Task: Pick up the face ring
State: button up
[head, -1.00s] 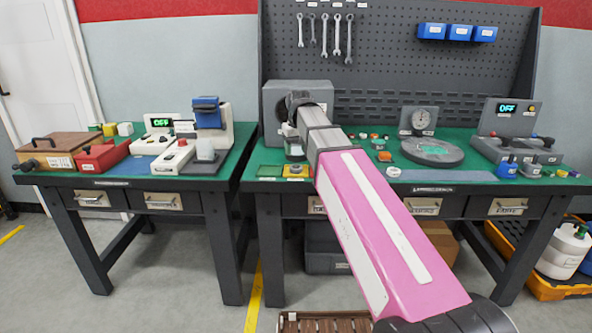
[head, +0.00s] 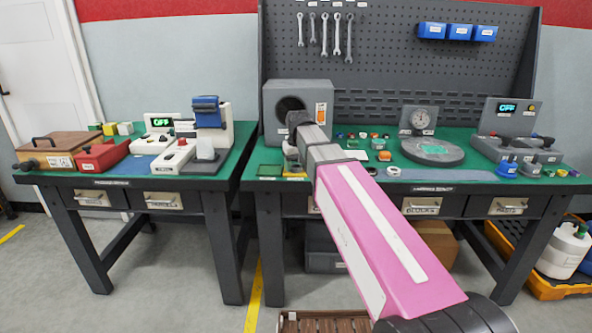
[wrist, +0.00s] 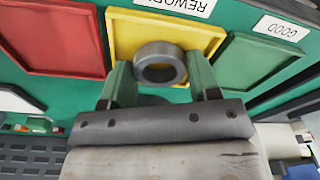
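The face ring, a dark grey ring (wrist: 160,65), shows in the wrist view over the yellow tray (wrist: 208,38), which has a "REWORK" label. My gripper (wrist: 158,64) has two green fingers, apart, one on each side of the ring. Their tips come close to its outer sides; I cannot make out firm contact. The ring's lower edge is near my dark gripper body in the picture. In the head view my gripper (head: 290,158) is low over the front left of the right-hand bench, and the ring is hidden there.
A red tray (wrist: 52,38) lies left of the yellow one and a green tray (wrist: 252,72), near a "GOOD" label, lies right. A grey box with a round opening (head: 290,105) stands behind my gripper. Small parts (head: 378,144) and a round plate with a gauge (head: 432,151) are to the right.

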jog(key=c, duration=0.5)
jog(key=shift+r, duration=0.15)
